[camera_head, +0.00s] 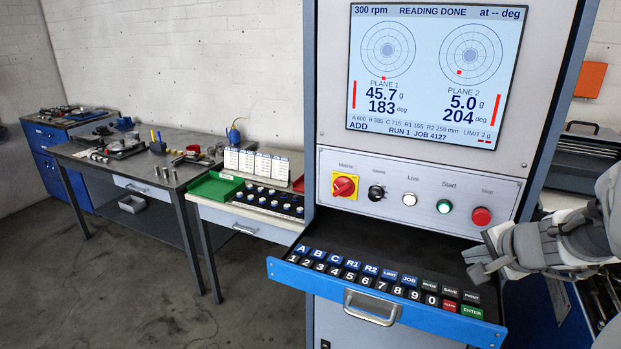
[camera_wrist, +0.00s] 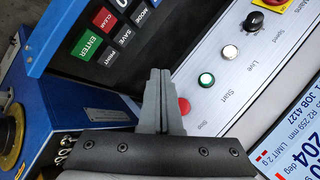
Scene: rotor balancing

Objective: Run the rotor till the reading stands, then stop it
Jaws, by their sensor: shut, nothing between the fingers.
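The screen (camera_head: 432,68) reads 300 rpm and READING DONE, with plane 1 at 45.7 g, 183 deg and plane 2 at 5.0 g, 204 deg. Below it, the panel holds the green Start button (camera_head: 444,206) and the red Stop button (camera_head: 481,216). My gripper (camera_head: 474,264) is shut and empty, in front of the panel, below Stop and over the right of the keypad drawer. In the wrist view its closed fingertips (camera_wrist: 158,76) show beside the Stop button (camera_wrist: 184,105), partly covering it; contact cannot be told. The rotor is not in view.
The open keypad drawer (camera_head: 290,272) juts out under the panel. The red-yellow Mains switch (camera_head: 344,186), Speed knob (camera_head: 376,193) and white Live lamp (camera_head: 409,199) sit left of Start. A side table (camera_head: 245,216) with trays and a workbench (camera_head: 150,166) stand at left.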

